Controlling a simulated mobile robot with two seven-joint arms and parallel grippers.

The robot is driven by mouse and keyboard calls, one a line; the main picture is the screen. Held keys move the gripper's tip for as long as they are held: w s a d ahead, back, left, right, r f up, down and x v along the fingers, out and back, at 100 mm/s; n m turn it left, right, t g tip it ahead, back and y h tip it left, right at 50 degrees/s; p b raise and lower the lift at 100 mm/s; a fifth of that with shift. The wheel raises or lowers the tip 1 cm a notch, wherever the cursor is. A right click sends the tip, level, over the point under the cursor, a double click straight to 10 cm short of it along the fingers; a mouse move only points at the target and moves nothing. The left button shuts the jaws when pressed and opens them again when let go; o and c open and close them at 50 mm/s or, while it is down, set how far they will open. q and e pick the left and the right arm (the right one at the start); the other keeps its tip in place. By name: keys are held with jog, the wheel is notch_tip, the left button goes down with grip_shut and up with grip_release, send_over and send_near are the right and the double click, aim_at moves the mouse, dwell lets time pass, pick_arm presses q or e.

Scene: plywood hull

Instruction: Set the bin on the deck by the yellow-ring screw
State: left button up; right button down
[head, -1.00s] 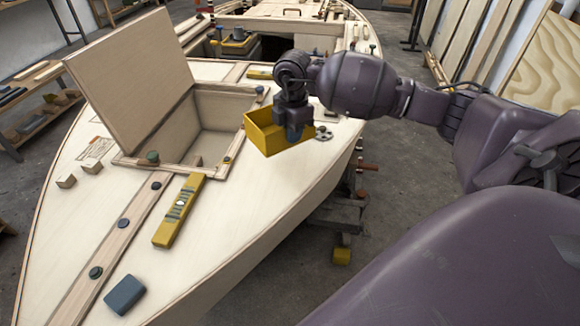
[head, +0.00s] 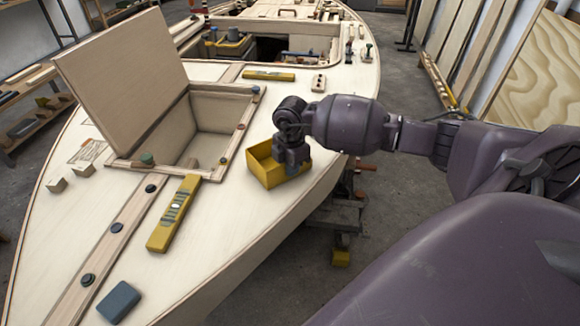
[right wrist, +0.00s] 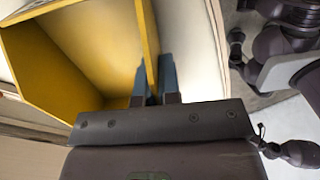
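The yellow open-topped bin (head: 266,172) is at the right side of the deck (head: 228,215), right of the open hatch, and looks upright and empty. My right gripper (head: 290,170) is shut on the bin's wall. In the right wrist view, its blue fingertips (right wrist: 154,80) sit on both sides of the bin wall (right wrist: 148,40). I cannot tell whether the bin's bottom touches the deck. A small screw (head: 222,162) with a yellowish ring sits on the hatch frame's near right corner, left of the bin. My left gripper is not in view.
A red-ringed screw (head: 240,127) sits on the hatch's right rim. The raised hatch lid (head: 125,85) stands left of the opening. A yellow level (head: 174,213) and a blue-grey block (head: 118,302) lie nearer. Deck between level and bin is clear; the hull edge is close right.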

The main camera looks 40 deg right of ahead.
jog(key=shift+r, duration=0.1)
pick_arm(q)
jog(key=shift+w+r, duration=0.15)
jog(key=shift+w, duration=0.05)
pick_arm(e)
jog(key=c, duration=1.5)
grip_release()
jog(key=shift+o, duration=0.8)
notch_tip(320, 180, up, 11)
jog(key=shift+r+p, duration=0.1)
jog(key=shift+p, duration=0.8)
jog(key=shift+r, duration=0.45)
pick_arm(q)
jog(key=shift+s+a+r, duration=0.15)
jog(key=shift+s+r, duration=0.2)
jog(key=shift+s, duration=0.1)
